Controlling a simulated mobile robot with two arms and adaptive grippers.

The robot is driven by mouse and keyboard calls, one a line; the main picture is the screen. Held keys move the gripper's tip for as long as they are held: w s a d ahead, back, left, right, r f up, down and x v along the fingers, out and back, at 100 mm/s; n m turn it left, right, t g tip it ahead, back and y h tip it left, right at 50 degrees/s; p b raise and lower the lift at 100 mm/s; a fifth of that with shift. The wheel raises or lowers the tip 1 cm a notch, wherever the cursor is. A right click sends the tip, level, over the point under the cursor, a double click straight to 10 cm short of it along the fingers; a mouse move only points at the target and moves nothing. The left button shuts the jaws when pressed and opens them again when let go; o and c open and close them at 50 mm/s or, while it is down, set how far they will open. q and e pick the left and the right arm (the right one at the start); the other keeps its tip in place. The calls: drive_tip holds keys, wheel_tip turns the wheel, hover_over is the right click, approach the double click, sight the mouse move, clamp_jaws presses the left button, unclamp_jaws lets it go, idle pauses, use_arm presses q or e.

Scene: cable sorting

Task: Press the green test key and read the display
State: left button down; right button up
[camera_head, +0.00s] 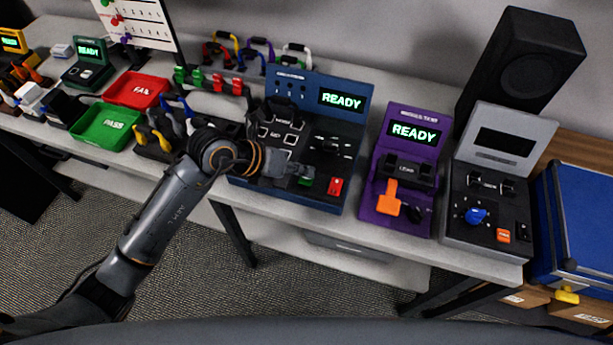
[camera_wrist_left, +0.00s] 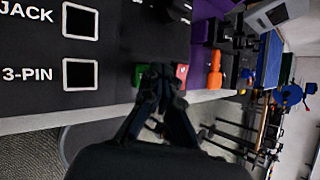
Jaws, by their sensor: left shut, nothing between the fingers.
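The blue tester (camera_head: 297,188) stands on the bench with its display (camera_head: 341,99) lit and reading "READY" in green. The green key (camera_head: 306,182) is at the tester's front edge, left of a red switch (camera_head: 336,187). My left gripper (camera_head: 300,171) is shut and empty, with its fingertips close to the green key. In the left wrist view the shut fingertips (camera_wrist_left: 162,70) lie between the green key (camera_wrist_left: 138,76) and the red switch (camera_wrist_left: 182,72). I cannot tell whether they touch the key. My right gripper is not in view.
A purple tester (camera_head: 382,205) with an orange lever and a grey tester (camera_head: 465,235) stand to the right. A red FAIL tray (camera_head: 155,83) and a green PASS tray (camera_head: 88,139) are at the left. Coloured cables (camera_head: 258,48) hang behind. A black speaker (camera_head: 530,60) stands at the back right.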

sight(303, 179)
use_arm(q)
drive_tip(key=shift+f, duration=0.5)
idle(0.8)
drive_tip(key=shift+r+p, duration=0.45)
drive_tip(key=shift+r, duration=0.35)
wheel_tip(303, 179, up, 5)
drive_tip(key=p, duration=0.4)
drive_tip(key=shift+r, duration=0.1)
idle(0.6)
